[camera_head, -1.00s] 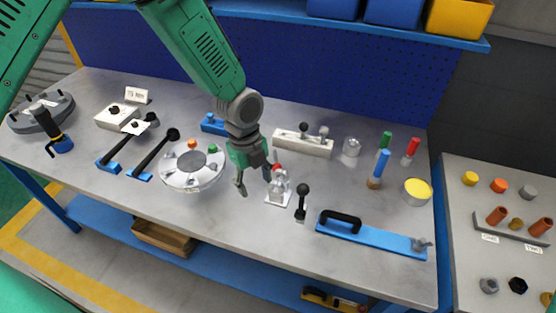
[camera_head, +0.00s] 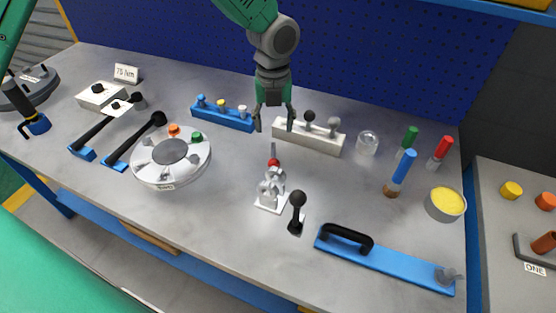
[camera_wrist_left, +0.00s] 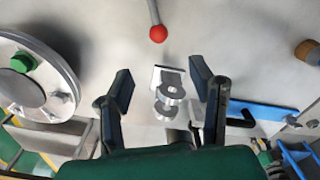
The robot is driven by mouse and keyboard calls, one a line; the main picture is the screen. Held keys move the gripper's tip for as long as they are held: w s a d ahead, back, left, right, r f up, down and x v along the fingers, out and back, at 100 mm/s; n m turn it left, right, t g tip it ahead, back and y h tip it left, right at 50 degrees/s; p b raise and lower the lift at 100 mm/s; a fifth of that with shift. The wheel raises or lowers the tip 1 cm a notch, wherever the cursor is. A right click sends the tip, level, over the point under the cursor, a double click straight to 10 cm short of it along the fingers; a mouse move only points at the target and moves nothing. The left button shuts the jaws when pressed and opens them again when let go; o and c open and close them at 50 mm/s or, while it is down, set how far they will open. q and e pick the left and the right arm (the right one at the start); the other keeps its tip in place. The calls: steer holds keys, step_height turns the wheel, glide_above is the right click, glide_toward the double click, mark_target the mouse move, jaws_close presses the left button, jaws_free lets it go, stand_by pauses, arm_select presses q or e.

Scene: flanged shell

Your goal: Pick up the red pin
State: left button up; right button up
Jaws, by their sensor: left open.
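An upright red cylinder (camera_head: 443,147) with a grey lower end stands at the right of the bench, beside similar green (camera_head: 408,138) and blue (camera_head: 402,167) ones. A red ball (camera_head: 274,162) on a thin rod is at the bench's middle, by a small metal clamp (camera_head: 270,190); the ball also shows in the left wrist view (camera_wrist_left: 158,33). Which red thing is the red pin I cannot tell for sure. My left gripper (camera_head: 273,122) is open and empty, above the bench behind the ball, well left of the red cylinder. Its fingers show in the wrist view (camera_wrist_left: 160,88).
A round flanged shell (camera_head: 168,178) lies at the left. A white block (camera_head: 308,139) and a blue block (camera_head: 222,118) stand at the back. A blue plate with a black handle (camera_head: 385,262) lies front right, near a yellow-topped cup (camera_head: 445,204). The bench front is mostly clear.

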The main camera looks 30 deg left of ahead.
mark_target(274, 161)
arm_select(q)
step_height(274, 161, down, 14)
steer(key=shift+r, duration=0.15)
steer(key=shift+s, duration=0.1)
jaws_close()
stand_by(0.3)
